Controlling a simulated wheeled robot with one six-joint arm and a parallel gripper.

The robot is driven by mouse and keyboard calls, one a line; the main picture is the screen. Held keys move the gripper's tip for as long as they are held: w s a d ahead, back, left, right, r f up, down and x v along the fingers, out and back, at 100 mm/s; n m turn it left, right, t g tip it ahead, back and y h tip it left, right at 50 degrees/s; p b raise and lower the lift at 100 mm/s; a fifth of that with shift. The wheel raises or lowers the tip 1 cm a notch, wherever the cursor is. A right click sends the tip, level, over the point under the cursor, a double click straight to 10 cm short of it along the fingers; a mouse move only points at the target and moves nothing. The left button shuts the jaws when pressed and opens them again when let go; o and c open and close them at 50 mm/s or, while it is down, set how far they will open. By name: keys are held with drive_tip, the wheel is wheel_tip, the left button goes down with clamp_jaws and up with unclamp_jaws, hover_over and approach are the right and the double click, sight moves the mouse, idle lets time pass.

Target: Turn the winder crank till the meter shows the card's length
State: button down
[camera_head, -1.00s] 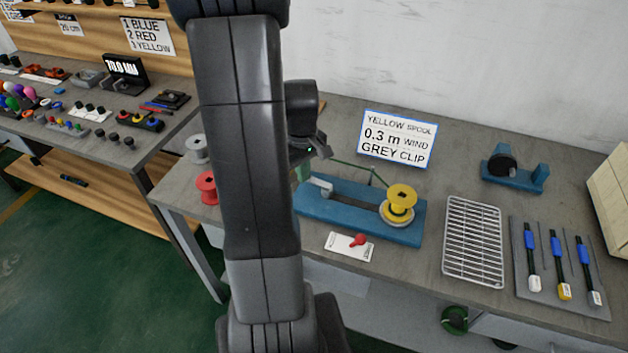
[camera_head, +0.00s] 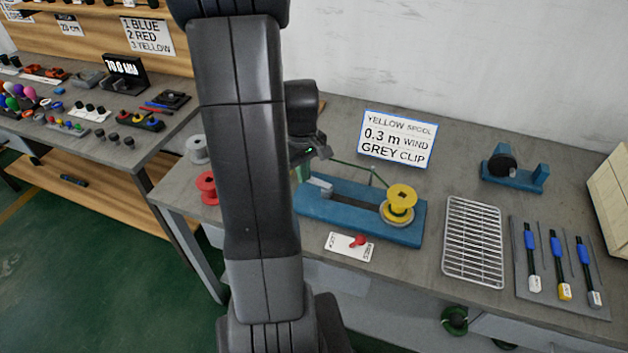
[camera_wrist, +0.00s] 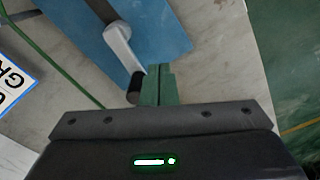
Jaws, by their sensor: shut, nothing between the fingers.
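The blue winder base (camera_head: 340,210) lies on the grey bench, with a yellow spool (camera_head: 401,198) upright at its right end. The grey crank arm (camera_wrist: 118,40) shows in the wrist view, ending in a dark handle (camera_wrist: 134,88). My gripper (camera_wrist: 158,72) has green fingers that are shut and empty, right beside the handle; I cannot tell if they touch it. The head view mostly hides the gripper behind my arm. The card (camera_head: 397,138) reads yellow spool, 0.3 m wind, grey clip. I cannot make out a meter reading on the winder.
A wire rack (camera_head: 474,243) and a tray of blue-handled tools (camera_head: 520,270) stand to the right. Grey (camera_head: 197,149) and red (camera_head: 206,187) spools stand left of my arm.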

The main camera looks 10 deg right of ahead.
sight(318, 180)
drive_tip(key=shift+f, duration=0.2)
drive_tip(key=shift+f+b, duration=1.25)
drive_tip(key=shift+f, duration=0.2)
drive_tip(key=shift+w+d, duration=0.15)
drive_tip(key=shift+w, duration=0.8)
drive_tip(key=shift+w+d+p, duration=0.3)
drive_tip(key=shift+w+d, duration=0.15)
drive_tip(key=shift+w, duration=0.4)
